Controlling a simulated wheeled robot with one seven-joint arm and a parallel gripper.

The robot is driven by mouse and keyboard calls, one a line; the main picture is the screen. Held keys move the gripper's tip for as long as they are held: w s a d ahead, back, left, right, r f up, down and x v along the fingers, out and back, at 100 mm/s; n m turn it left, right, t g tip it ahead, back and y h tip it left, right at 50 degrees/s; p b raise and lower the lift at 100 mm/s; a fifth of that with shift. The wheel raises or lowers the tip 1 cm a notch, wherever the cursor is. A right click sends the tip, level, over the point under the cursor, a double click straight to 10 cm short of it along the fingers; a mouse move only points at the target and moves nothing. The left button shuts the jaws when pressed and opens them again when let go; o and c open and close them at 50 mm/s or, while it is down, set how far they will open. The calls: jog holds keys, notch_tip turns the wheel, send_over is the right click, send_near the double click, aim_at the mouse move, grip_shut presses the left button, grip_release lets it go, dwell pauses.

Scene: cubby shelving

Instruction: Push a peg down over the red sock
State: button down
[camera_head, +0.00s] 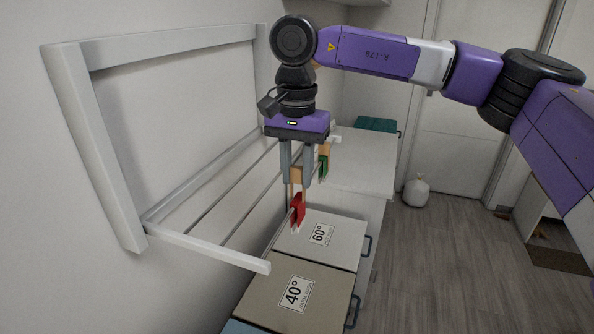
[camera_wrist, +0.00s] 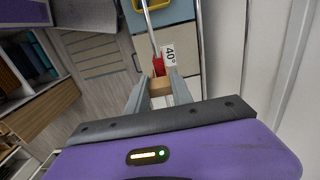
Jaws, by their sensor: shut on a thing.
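The red sock (camera_head: 297,212) hangs folded over a thin rod of the wall drying rack. It also shows in the wrist view (camera_wrist: 158,66), just beyond the fingertips. My gripper (camera_head: 298,183) points straight down above the sock, its two grey fingers shut on a light wooden peg (camera_head: 296,174). The peg shows between the fingers in the wrist view (camera_wrist: 160,87). The peg's lower end is right at the sock's top edge; I cannot tell whether it touches or straddles it. A green sock (camera_head: 323,167) hangs farther back, partly behind my fingers.
The white rack frame (camera_head: 205,249) juts from the left wall with thin parallel rods. Below stand a bin lid marked 60° (camera_head: 335,248) and one marked 40° (camera_head: 318,275). A white bag (camera_head: 417,191) lies on the floor; the floor at right is mostly clear.

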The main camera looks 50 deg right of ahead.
aim_at(297, 183)
jog(key=shift+f+b, duration=1.15)
jog(key=shift+f, duration=0.55)
jog(key=c, duration=1)
grip_release()
jog(key=shift+c, duration=0.2)
jog(key=shift+r+b, duration=0.65)
jog(key=shift+r, duration=3.3)
